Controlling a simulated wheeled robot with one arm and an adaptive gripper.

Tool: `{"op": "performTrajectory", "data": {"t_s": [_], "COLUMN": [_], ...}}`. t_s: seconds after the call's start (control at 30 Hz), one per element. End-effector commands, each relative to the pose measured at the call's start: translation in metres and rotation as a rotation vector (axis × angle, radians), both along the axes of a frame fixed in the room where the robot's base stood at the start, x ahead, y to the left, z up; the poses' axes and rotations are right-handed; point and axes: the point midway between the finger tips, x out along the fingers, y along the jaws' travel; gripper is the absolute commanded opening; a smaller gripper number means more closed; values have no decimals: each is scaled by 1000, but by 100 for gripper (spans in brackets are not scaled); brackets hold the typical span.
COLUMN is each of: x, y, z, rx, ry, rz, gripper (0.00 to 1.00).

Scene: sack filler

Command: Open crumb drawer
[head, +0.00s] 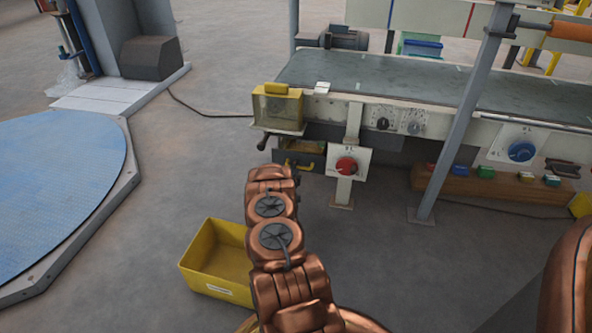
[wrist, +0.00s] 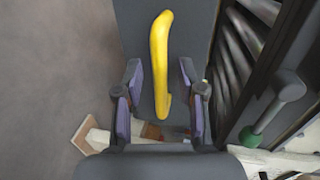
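The crumb drawer (head: 314,166) is a dark box under the left end of the conveyor, with a yellow handle (head: 291,165) on its front. Something yellow shows above its front edge; I cannot tell how far the drawer stands out. In the wrist view, the yellow handle (wrist: 159,60) runs lengthwise across the dark grey drawer front (wrist: 135,30). My gripper (wrist: 163,98) is open, with one finger on each side of the handle's lower part and visible gaps to both. In the head view my copper arm hides the gripper.
A yellow bin (head: 215,262) stands on the floor left of my arm. A yellow box (head: 277,107) sits above the drawer, and a red knob (head: 346,166) on a white panel is just right of it. A green-tipped lever (wrist: 270,115) is right of my fingers in the wrist view.

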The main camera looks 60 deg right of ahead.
Motion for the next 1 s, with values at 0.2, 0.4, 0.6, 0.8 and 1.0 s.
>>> {"op": "performTrajectory", "data": {"t_s": [0.2, 0.4, 0.6, 0.8, 1.0], "x": [3, 3, 2, 2, 2], "y": [-7, -7, -7, -7, -7], "z": [-1, -1, -1, -1, -1], "rx": [0, 1, 1, 1, 1], "ry": [0, 0, 0, 0, 0], "rz": [1, 0, 0, 0, 0], "gripper": [39, 38, 17, 0, 0]}}
